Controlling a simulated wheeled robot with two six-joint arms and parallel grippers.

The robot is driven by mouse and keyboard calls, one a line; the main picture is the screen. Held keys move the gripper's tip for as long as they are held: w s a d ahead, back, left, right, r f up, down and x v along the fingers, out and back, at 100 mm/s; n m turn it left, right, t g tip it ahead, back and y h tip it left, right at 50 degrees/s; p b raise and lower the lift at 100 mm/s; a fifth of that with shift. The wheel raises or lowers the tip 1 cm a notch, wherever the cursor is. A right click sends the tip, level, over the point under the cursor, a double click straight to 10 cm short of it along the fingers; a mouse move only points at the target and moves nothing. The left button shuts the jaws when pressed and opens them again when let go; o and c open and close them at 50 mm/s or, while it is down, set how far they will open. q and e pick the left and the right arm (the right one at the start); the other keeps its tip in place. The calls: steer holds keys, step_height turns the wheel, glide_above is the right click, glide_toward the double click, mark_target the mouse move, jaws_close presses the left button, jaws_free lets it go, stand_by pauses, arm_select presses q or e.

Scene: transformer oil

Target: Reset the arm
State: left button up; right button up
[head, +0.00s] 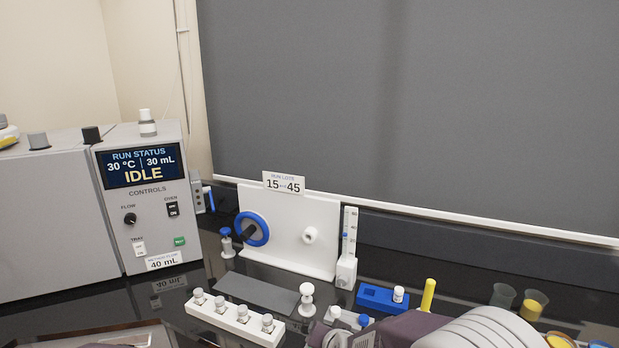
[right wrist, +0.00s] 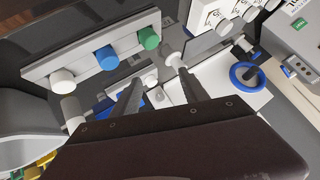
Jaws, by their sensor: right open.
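My right arm (head: 470,332) comes in at the bottom right of the head view, over the front of the bench. Its fingertips are hard to make out there. In the right wrist view my right gripper (right wrist: 160,78) is open, with its two dark fingers apart. No held object shows between them. A small white round-topped piece (right wrist: 152,79) and a white knobbed stand (right wrist: 174,59) appear near the fingertips; whether they touch I cannot tell. My left gripper is not in view.
A grey machine (head: 125,210) reading IDLE stands at left. A white panel with a blue wheel (head: 264,229) stands behind a white vial rack (head: 234,322). A blue block (head: 377,299), yellow stick (head: 428,295) and cups (head: 503,295) are at right. A bar with coloured caps (right wrist: 88,62) shows in the wrist view.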

steer(key=s+d+f+n+g+b, duration=0.1)
steer(key=s+d+f+n+g, duration=0.1)
steer(key=s+d+f+g, duration=0.2)
steer(key=s+d+f+n+g+h+b, duration=0.1)
steer(key=s+d+f+g, duration=0.3)
steer(key=s+d, duration=0.5)
steer(key=s+n, duration=0.1)
steer(key=s, duration=0.7)
steer(key=shift+s+d+f+h, duration=0.15)
steer(key=shift+d+f+h, duration=0.05)
steer(key=shift+d+h, duration=0.15)
